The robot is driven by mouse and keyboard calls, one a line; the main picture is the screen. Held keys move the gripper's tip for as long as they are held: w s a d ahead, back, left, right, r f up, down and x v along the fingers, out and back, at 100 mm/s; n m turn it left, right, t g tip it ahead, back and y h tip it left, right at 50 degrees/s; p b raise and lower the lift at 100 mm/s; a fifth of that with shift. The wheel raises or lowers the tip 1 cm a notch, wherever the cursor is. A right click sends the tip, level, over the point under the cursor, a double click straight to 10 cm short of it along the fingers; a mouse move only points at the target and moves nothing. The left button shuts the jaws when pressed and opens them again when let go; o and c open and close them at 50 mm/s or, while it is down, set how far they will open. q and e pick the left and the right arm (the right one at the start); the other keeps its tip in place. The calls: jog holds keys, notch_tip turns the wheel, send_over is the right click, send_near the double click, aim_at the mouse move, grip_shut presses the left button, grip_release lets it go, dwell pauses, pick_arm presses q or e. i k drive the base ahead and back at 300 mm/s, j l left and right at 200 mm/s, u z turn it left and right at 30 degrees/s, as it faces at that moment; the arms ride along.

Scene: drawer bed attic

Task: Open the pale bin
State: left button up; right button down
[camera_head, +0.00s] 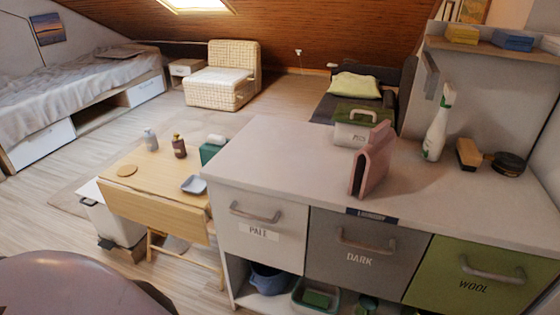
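The pale bin (282,248) is the light front at the left end of the grey-white counter unit, with a label that seems to read PALE. Its grey bar handle (255,213) runs across the upper part of the front. The bin looks shut, its front about level with the dark bin (368,266) beside it. The green wool bin (470,281) is at the right end and also looks shut. Neither of my grippers shows in the view, so nothing is seen touching the handle.
The counter top (265,160) carries a pink upright object (372,165), a lidded box (355,130), a spray bottle (438,130) and brushes. A wooden table (150,200) with bottles stands close to the left of the unit. An open shelf with tubs lies below the bins.

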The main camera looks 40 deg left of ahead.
aim_at(268, 230)
jog(key=u, duration=1.3)
jog(key=i+l+z, duration=0.1)
jog(key=i+l, duration=0.4)
